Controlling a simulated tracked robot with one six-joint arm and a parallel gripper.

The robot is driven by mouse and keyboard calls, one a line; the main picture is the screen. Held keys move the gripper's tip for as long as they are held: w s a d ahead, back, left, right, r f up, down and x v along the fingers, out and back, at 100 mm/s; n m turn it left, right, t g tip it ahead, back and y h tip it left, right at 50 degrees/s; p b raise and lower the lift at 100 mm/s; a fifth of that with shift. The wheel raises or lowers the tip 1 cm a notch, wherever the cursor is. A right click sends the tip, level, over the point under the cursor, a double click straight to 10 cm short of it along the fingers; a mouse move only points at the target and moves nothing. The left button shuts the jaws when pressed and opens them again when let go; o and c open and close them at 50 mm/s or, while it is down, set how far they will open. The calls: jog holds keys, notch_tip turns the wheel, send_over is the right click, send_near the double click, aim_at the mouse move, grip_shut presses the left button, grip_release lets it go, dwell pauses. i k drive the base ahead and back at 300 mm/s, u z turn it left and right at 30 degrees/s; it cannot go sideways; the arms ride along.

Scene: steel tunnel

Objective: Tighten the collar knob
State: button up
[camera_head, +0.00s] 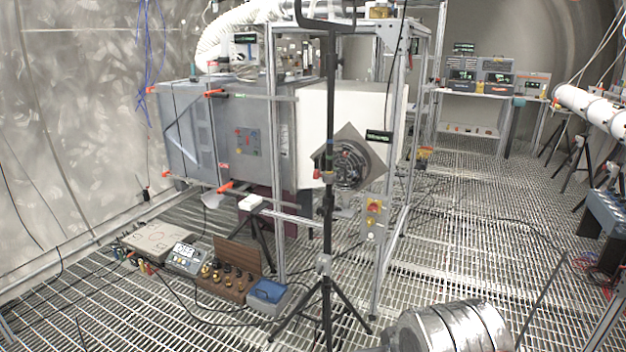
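A dark upright pole (330,110) stands on a black tripod (327,300) in the middle of the view, with a U-shaped fork at its top. A small red knob (317,174) shows at the left side of a collar about halfway up the pole. A grey collar (324,264) sits lower, where the tripod legs meet. I cannot tell for certain which collar carries the task's knob, or how tight either is. My gripper is not in view.
Behind the pole stand a metal frame (275,150) and a grey cabinet (205,130). A wooden box (212,287), a blue box (268,296) and cables lie left of the tripod. A banded silver cylinder (455,328) is at the lower right. Grating (470,230) beyond it is mostly open.

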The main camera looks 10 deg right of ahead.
aim_at(317, 174)
jog(key=u, duration=0.5)
jog(key=i, duration=0.8)
jog(key=u, duration=0.85)
jog(key=i, duration=1.55)
jog(key=z, duration=0.55)
jog(key=i, duration=1.05)
jog(key=z, duration=0.55)
